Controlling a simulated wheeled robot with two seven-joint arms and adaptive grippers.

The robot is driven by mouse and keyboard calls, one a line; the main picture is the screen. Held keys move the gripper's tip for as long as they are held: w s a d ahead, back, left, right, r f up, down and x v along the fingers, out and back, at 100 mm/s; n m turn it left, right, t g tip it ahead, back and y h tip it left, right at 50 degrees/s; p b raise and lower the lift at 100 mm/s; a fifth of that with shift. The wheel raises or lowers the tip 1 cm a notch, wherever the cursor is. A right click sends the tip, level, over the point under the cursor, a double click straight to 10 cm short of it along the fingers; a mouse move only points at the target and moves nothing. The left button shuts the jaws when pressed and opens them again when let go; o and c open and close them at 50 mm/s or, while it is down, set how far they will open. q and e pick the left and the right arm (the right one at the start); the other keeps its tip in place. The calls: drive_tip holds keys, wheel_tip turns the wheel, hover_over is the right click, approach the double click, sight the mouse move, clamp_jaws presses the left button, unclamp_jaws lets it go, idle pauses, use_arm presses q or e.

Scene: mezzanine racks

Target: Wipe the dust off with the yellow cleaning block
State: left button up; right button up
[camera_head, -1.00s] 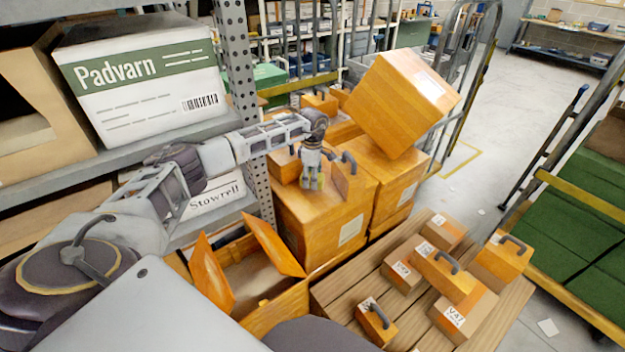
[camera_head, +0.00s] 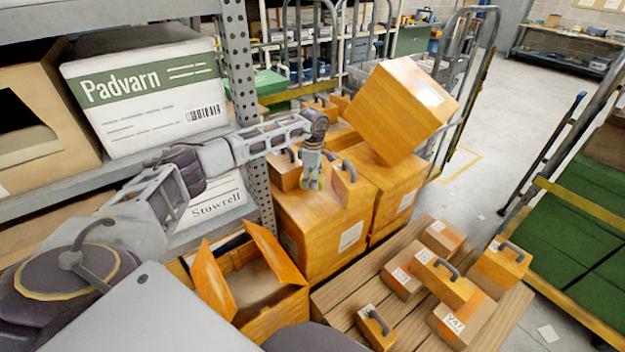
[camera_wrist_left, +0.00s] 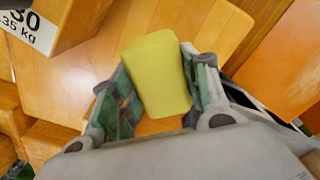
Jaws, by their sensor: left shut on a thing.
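The yellow cleaning block (camera_wrist_left: 157,75) is between the fingers of my left gripper (camera_wrist_left: 160,98) in the left wrist view. In the head view the left gripper (camera_head: 314,182) points down over the top of a large orange-brown box (camera_head: 318,222), with a small bit of the yellow block showing at its tips. Whether the block touches the box top cannot be told. No dust can be made out on the box top in either view. My right gripper is not in view.
Small handled boxes stand close beside the gripper, one to its right (camera_head: 350,186). A tilted large box (camera_head: 401,106) leans behind. An open carton (camera_head: 270,312) and a wooden pallet with several small boxes (camera_head: 338,291) lie in front. A rack post (camera_head: 240,80) stands left.

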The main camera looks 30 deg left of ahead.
use_arm(q)
drive_tip(key=shift+r+p, duration=0.65)
drive_tip(key=shift+r, duration=0.6)
drive_tip(key=shift+d, duration=0.15)
